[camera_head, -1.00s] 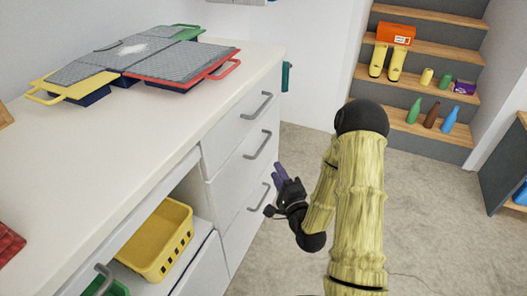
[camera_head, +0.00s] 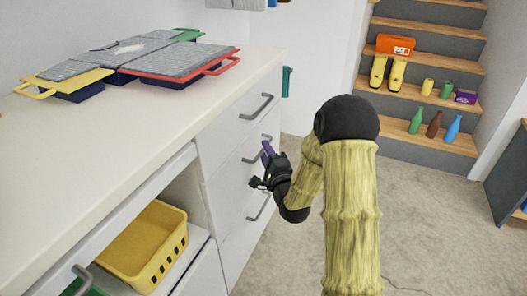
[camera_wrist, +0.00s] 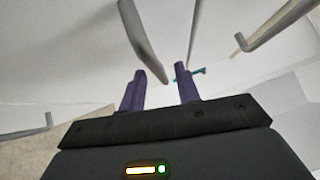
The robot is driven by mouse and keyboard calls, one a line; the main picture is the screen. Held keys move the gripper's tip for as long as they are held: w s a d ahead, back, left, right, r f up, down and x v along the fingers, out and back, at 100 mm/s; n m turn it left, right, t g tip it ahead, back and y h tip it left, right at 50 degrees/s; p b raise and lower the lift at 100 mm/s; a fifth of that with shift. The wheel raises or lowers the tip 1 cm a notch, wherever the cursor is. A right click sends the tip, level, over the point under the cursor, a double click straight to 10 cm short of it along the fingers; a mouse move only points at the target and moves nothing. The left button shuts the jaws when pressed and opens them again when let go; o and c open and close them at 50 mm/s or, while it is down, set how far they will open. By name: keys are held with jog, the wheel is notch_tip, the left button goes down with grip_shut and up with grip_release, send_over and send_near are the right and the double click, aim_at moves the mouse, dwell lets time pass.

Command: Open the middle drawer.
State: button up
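The white middle drawer (camera_head: 232,187) is in the cabinet's right-hand stack and looks shut. Its grey bar handle (camera_head: 250,159) is partly hidden by my gripper (camera_head: 266,152) in the head view. In the wrist view, my gripper (camera_wrist: 162,78) is open, with two purple fingers spread apart. The near end of the middle handle (camera_wrist: 140,40) appears between and just beyond the fingertips. I cannot tell whether they touch it.
The top drawer handle (camera_head: 257,106) is above and the bottom drawer handle (camera_head: 259,206) below. A yellow basket (camera_head: 145,245) sits in an opening at the left. Coloured trays lie on the white countertop (camera_head: 60,165). Carpet (camera_head: 420,215) is clear at the right; stairs (camera_head: 420,150) hold several items.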

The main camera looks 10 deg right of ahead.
jog(key=shift+x, duration=1.2)
grip_shut()
jog(key=shift+d, duration=0.1)
